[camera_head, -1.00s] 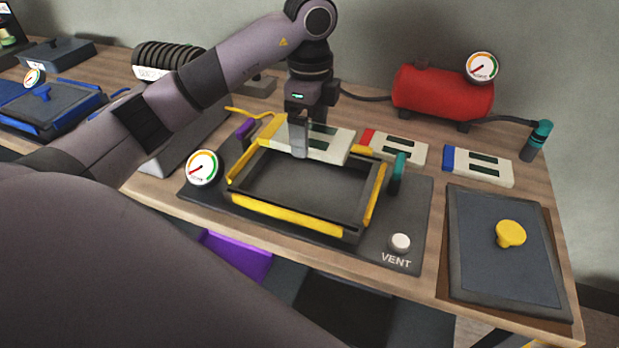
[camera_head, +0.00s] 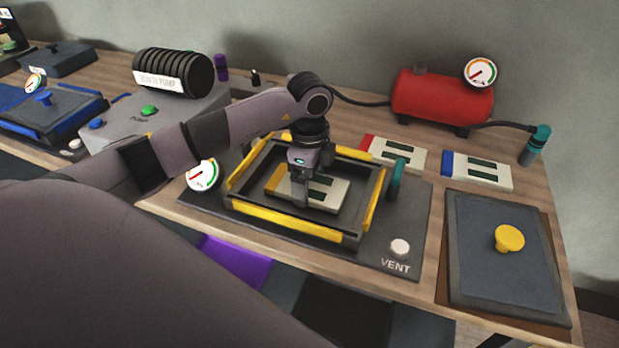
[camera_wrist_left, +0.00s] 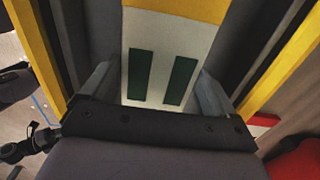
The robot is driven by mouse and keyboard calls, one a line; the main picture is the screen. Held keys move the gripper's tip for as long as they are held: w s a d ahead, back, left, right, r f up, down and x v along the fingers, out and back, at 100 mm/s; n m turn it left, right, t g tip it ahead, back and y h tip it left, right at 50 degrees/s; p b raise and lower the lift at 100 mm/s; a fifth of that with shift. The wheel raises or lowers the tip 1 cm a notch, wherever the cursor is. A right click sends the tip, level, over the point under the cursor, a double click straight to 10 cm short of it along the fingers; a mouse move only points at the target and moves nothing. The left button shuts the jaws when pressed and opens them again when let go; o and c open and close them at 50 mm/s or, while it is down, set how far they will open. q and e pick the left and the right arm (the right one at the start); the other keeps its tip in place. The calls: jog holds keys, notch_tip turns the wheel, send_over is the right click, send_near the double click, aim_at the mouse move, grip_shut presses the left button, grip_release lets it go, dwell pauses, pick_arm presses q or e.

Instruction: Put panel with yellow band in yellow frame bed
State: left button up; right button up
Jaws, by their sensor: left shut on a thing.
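The panel with the yellow band (camera_head: 329,191) is cream with dark green bars and a yellow strip at its left end. It is inside the outline of the yellow frame bed (camera_head: 287,220), a dark recess edged in yellow. My left gripper (camera_head: 302,203) is shut across the panel from above. In the left wrist view, its fingers (camera_wrist_left: 150,95) stand on both sides of the panel (camera_wrist_left: 155,60), and yellow frame edges (camera_wrist_left: 292,62) show at both sides. I cannot tell whether the panel touches the bed floor. My right gripper is not in view.
A red-banded panel (camera_head: 398,153) and a blue-banded panel (camera_head: 483,171) lie behind and right. A dark lid with a yellow knob (camera_head: 509,238) is at the right. A gauge (camera_head: 202,174), teal clamp (camera_head: 397,178) and white vent button (camera_head: 400,248) surround the bed.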

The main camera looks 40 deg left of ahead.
pick_arm(q)
jog(key=shift+f, duration=0.1)
jog(key=o, duration=0.8)
jog(key=shift+o, duration=0.2)
notch_tip(320, 180, up, 12)
jog(key=shift+b, duration=0.3)
